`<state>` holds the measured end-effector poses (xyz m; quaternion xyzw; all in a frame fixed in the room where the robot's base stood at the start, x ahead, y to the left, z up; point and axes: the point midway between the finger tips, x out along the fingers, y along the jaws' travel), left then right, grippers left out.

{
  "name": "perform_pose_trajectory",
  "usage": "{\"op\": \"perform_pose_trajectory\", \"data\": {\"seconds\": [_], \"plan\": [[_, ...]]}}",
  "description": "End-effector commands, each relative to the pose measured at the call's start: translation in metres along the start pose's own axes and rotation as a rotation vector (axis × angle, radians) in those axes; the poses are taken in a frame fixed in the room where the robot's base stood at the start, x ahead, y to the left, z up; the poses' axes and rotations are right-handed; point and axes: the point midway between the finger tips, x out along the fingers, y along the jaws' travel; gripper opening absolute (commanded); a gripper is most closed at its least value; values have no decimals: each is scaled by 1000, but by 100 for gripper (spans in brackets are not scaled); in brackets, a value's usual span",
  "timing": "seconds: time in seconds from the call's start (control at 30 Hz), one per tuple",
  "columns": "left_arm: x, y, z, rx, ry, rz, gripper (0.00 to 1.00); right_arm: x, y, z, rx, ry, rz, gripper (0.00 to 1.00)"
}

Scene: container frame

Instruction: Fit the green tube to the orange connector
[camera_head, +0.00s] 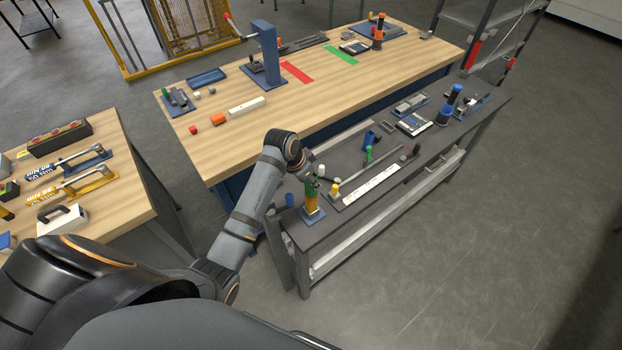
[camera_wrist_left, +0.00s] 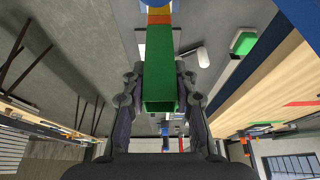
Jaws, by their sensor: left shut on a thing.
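My left gripper (camera_head: 307,178) is over the near left end of the dark grey bench. In the left wrist view my left gripper (camera_wrist_left: 159,88) is shut on the green tube (camera_wrist_left: 160,60), its fingers on both sides. The green tube (camera_head: 311,186) looks upright in the head view. Directly below its lower end is the orange connector (camera_head: 311,199), also seen in the left wrist view (camera_wrist_left: 159,19). A blue base (camera_head: 314,215) is under it on the bench. I cannot tell whether tube and connector touch or are fully joined. My right gripper is out of view.
The dark bench (camera_head: 285,222) also holds a long white-marked rail (camera_head: 372,186), a yellow-topped piece (camera_head: 334,188) and a blue cylinder (camera_head: 289,200) close by. A wooden workbench (camera_head: 215,150) with parts stands behind. Open floor lies to the right.

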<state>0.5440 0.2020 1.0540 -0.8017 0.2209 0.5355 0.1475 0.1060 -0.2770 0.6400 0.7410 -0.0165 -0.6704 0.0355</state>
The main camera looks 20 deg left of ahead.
Motion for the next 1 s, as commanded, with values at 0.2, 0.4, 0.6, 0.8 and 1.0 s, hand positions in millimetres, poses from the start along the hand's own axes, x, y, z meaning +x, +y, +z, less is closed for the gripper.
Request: {"op": "perform_pose_trajectory", "data": {"seconds": [0.2,0.4,0.6,0.8,1.0], "plan": [[3,0,1,0,0,0,0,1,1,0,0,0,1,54],[4,0,2,0,0,0,44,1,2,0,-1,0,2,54],[4,0,2,0,0,0,54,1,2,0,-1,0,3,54],[4,0,2,0,-1,0,68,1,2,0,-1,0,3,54],[4,0,2,0,0,0,81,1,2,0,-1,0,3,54]]}}
